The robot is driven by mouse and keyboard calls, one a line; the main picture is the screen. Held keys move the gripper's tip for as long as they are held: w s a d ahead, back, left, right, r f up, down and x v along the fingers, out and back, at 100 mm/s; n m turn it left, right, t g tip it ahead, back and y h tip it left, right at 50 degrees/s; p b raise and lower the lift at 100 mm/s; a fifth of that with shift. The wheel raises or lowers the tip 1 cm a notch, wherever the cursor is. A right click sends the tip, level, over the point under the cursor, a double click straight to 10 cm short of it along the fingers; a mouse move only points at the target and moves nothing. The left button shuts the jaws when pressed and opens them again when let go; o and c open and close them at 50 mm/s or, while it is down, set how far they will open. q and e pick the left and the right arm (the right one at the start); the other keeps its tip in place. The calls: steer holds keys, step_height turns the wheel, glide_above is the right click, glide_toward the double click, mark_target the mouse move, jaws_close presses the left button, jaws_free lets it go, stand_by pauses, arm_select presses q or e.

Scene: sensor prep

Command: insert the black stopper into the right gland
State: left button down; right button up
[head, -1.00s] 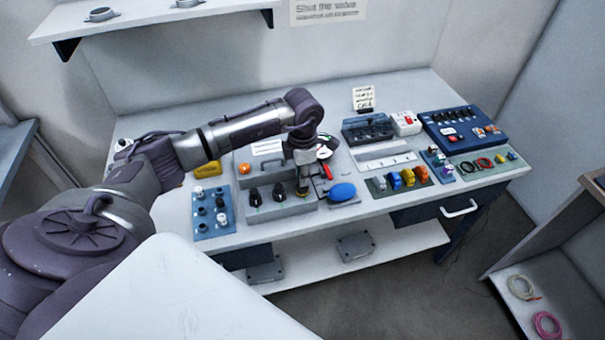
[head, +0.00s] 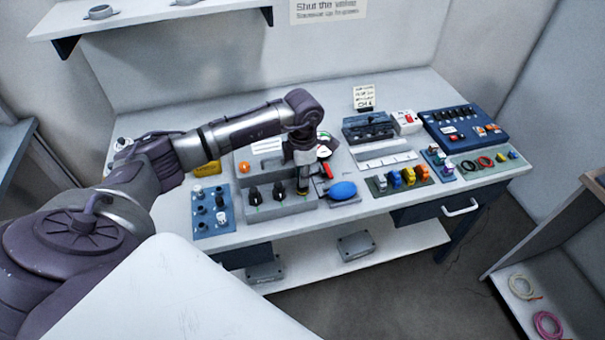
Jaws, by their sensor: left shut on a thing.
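My left gripper (head: 303,188) points down over the right end of a grey block (head: 285,209) at the front of the bench. It is shut on a small dark thing, mostly hidden by the fingers. I cannot tell for sure that this is the black stopper, or whether it touches the block. Two black knob-like pieces stand upright on the block to the left: one at the left (head: 254,194) and one in the middle (head: 278,190). The right gland is not clearly visible; the gripper covers the block's right spot. My right gripper is not in view.
A blue plate (head: 212,228) with black and white pieces lies left of the block. A blue oval (head: 342,190) and a red-handled tool (head: 327,171) are close on the right. Coloured pieces (head: 408,178) stand farther right. The blue box (head: 433,126) is at the back right.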

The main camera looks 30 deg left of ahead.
arm_select(q)
steer(key=shift+f+b, duration=0.45)
steer(key=shift+f, duration=0.15)
stand_by(0.3)
steer(key=c, duration=0.9)
jaws_free()
steer(key=shift+c, duration=0.2)
steer(key=shift+r+p, duration=2.1)
steer(key=shift+r, duration=1.45)
